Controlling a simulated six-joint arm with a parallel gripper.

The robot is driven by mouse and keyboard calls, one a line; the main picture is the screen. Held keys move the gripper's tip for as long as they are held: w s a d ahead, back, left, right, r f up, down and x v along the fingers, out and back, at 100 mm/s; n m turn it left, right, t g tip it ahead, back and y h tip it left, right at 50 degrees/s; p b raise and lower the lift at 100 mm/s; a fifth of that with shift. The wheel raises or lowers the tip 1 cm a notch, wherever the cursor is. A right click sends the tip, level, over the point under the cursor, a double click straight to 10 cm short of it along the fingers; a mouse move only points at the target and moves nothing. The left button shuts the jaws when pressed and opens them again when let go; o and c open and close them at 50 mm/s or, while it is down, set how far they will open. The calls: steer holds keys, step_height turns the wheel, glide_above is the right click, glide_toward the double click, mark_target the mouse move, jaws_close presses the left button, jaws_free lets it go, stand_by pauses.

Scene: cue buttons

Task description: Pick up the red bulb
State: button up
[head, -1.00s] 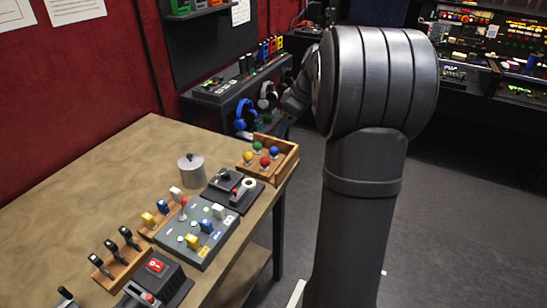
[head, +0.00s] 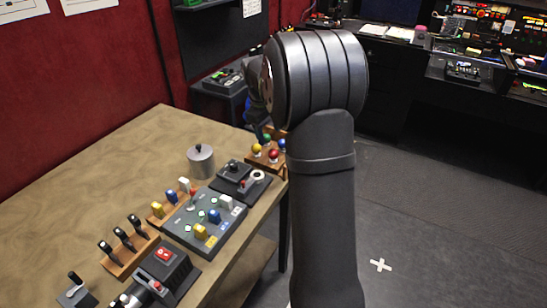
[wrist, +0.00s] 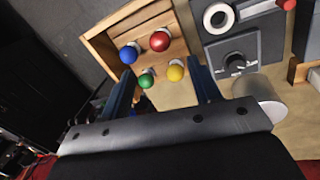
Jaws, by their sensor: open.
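The red bulb (wrist: 159,41) stands in an open wooden box (wrist: 133,16) with a blue bulb (wrist: 129,54), a green bulb (wrist: 146,79) and a yellow bulb (wrist: 175,72). In the head view the red bulb (head: 273,155) is in the box at the table's far right end, partly covered by my arm. My gripper (wrist: 161,72) is open and empty. In the wrist view its two fingers lie either side of the green and yellow bulbs, with the red bulb farther up the picture between their lines. In the head view my arm mostly hides the gripper.
Beside the box is a dark panel with a knob (wrist: 238,58) and a white ring (wrist: 218,17). A grey cylinder (head: 201,161) stands behind it on the table. A button panel (head: 205,220) and levers sit nearer. The table's back left is clear.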

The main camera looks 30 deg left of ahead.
mark_target(273, 158)
steer(key=f, duration=0.3)
steer(key=w+f, duration=0.1)
steer(key=f, duration=0.5)
steer(key=shift+w+d+f, duration=0.1)
steer(key=shift+w+d, duration=0.05)
steer(key=shift+w, duration=0.25)
steer(key=c, duration=1.1)
